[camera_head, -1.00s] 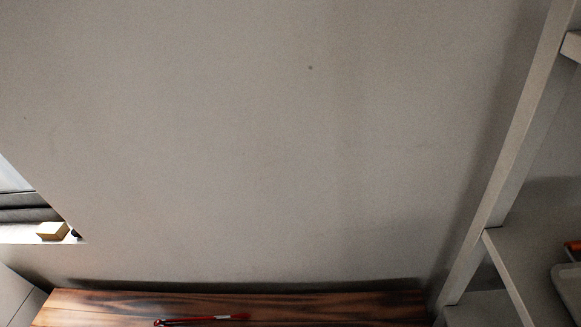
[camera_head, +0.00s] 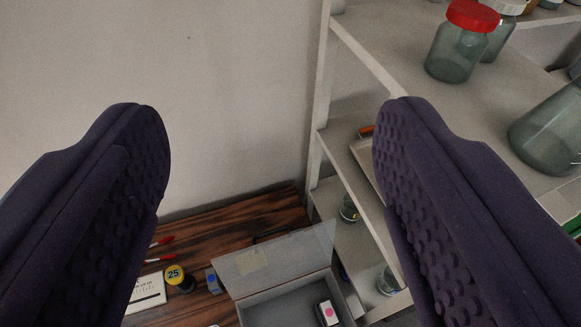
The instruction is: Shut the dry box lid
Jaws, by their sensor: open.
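The dry box (camera_head: 285,312) stands on the wooden table at the bottom of the view, right of the middle. Its lid (camera_head: 281,257) is raised, a clear panel with a pale yellowish label, tilted up at the far side of the box. A small white box with a pink dot (camera_head: 327,313) sits inside. My gripper (camera_head: 272,110) is open and empty, its two dark purple padded fingers spread wide at the left and right of the view. The near part of the dry box is cut off by the bottom edge.
Left of the dry box on the wooden table (camera_head: 196,232) are a yellow-capped jar (camera_head: 178,278), a small blue-dotted block (camera_head: 212,281), a white card (camera_head: 147,291) and red pens. A white shelf unit (camera_head: 322,100) with glass jars (camera_head: 460,45) stands close on the right. A bare wall is behind.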

